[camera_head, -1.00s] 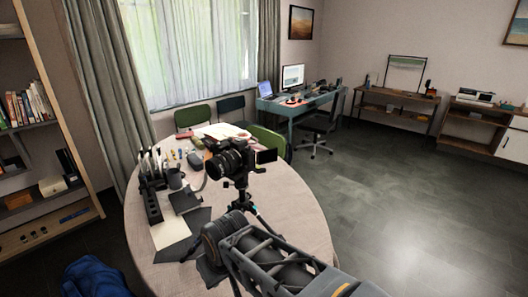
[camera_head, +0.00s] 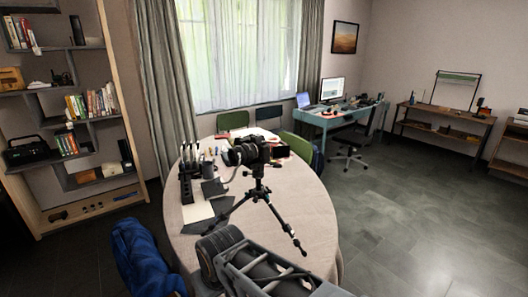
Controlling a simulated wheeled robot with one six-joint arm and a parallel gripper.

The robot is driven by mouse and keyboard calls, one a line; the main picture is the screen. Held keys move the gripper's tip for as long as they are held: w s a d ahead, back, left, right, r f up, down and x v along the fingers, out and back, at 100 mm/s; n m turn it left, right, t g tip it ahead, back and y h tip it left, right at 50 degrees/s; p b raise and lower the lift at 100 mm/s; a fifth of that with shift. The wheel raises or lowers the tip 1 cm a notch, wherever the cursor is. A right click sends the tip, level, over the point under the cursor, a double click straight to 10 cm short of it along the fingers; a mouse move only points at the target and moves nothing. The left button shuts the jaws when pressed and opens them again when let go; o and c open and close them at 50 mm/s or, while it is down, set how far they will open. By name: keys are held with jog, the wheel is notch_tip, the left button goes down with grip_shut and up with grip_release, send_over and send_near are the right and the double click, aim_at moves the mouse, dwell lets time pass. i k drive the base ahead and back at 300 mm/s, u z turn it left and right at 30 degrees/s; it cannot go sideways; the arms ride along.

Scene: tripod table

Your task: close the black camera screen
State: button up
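The black camera (camera_head: 250,151) stands on a small black tripod (camera_head: 258,195) on the round table (camera_head: 305,222). Its lens points left. Its screen (camera_head: 281,152) is swung out to the right of the camera body. My arm (camera_head: 262,270) comes in from the bottom, in front of and below the tripod. No gripper fingers can be made out, so my gripper's opening does not show.
Pen holders (camera_head: 186,188), a dark notebook (camera_head: 213,189) and papers (camera_head: 197,212) lie on the table's left. Green chairs (camera_head: 233,121) stand behind the table. Open floor (camera_head: 400,210) lies right.

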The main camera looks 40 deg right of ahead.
aim_at(280, 151)
jog(key=u, duration=2.05)
jog(key=k, duration=1.65)
jog(key=z, duration=1.9)
jog(key=i, duration=0.5)
jog(key=u, duration=1.1)
